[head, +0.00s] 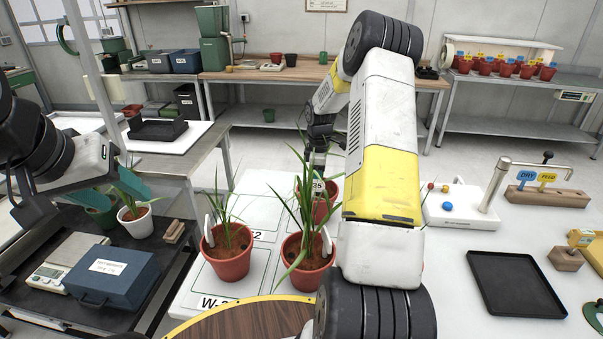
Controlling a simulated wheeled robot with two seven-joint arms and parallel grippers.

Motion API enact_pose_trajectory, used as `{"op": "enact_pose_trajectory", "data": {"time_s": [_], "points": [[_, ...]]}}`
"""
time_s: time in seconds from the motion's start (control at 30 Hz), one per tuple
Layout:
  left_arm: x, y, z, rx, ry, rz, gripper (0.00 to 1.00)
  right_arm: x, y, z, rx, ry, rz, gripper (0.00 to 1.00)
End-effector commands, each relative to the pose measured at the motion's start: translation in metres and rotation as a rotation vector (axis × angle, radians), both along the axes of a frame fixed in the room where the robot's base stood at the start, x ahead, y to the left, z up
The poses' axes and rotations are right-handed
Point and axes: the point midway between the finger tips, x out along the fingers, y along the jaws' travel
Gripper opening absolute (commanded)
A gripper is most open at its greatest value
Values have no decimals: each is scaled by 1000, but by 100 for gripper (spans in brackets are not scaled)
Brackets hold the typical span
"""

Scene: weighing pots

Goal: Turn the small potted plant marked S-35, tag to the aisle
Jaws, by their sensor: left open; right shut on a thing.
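The small potted plant whose tag shows "35" (332,190) stands in a terracotta pot on the white surface, behind the front right plant. Its pale tag faces my camera; leaves and the front plant hide part of the pot. My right arm reaches forward over the table, and my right gripper (318,160) is shut at the top of this plant; the exact contact is hidden. My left gripper (78,192) is open and empty at the left, above the dark cart.
Two terracotta pots with grassy plants, left (228,263) and right (308,276), stand close in front. A black tray (514,285) and a signed wooden block (547,196) lie to the right. A blue box (112,277) and scale (50,277) occupy the cart.

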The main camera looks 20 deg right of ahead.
Motion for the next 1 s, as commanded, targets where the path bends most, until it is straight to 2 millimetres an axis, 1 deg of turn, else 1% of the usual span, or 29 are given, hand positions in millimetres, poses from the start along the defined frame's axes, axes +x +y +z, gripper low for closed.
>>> {"op": "enact_pose_trajectory", "data": {"time_s": [0.43, 0.47, 0.5, 0.57, 0.87, 0.97, 1.0], "points": [[0, 0, 0, 0, 0, 0, 51, 1, 0, -2, 0, -3, -1, 0], [0, 0, 0, 0, 0, 0, 51, 1, 0, -2, 0, -3, -1, 31], [0, 0, 0, 0, 0, 0, 51, 1, 0, -2, 0, -3, -1, 39], [0, 0, 0, 0, 0, 0, 51, 1, 0, -2, 0, -2, -1, 51], [0, 0, 0, 0, 0, 0, 51, -1, 0, -3, 0, 2, -1, 51], [0, 0, 0, 0, 0, 0, 51, 0, 0, 4, 0, -1, -1, 51], [0, 0, 0, 0, 0, 0, 51, 0, 0, 9, -1, -3, -2, 51]]}}
